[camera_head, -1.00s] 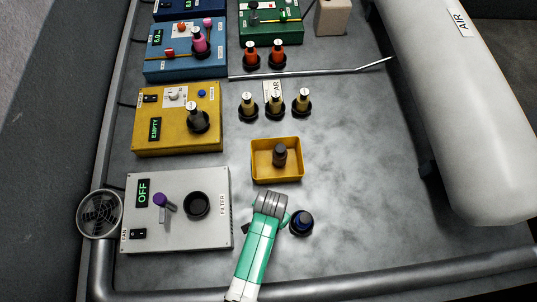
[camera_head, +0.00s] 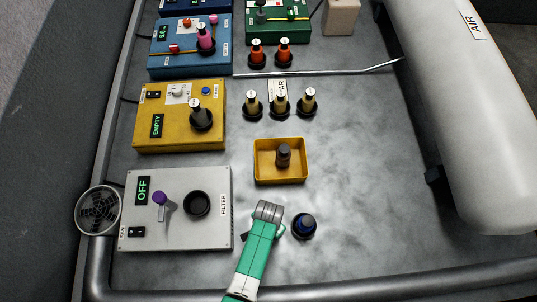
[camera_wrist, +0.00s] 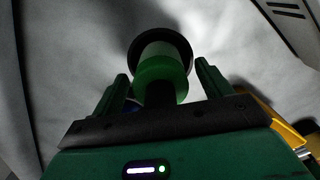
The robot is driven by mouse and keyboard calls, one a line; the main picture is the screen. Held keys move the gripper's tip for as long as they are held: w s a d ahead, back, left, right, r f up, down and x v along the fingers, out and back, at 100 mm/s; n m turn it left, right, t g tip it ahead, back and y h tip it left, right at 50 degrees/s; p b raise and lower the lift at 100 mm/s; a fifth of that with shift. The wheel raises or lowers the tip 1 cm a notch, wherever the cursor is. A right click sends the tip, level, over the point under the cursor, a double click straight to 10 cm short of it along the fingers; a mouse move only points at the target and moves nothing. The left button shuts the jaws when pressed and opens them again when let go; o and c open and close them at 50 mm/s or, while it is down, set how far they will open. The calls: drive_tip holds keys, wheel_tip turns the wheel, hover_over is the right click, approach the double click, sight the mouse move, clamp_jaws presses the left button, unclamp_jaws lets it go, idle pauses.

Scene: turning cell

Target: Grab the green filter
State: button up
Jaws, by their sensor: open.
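The green filter (camera_wrist: 160,78) shows in the wrist view as an upright-looking round piece with a green band, a pale band and a dark disc at its far end. It lies between the two spread fingers of my gripper (camera_wrist: 162,82), with gaps showing on both sides. My gripper is open and does not grip it. In the head view, my green-and-grey gripper (camera_head: 268,210) is low over the bench, right of the grey filter box (camera_head: 180,235). I cannot make out the green filter in the head view; my arm may hide it.
A dark blue piece in a black holder (camera_head: 304,225) stands just right of my gripper. A yellow tray (camera_head: 258,178) with a dark bottle is behind it. A yellow box (camera_head: 150,95) and several small bottles stand farther back. The bench (camera_head: 380,190) is clear to the right.

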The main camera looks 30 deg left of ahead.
drive_tip(key=c, duration=1.2)
wheel_tip(320, 180, up, 10)
drive_tip(key=shift+r+p, duration=0.1)
drive_tip(key=shift+p, duration=1.05)
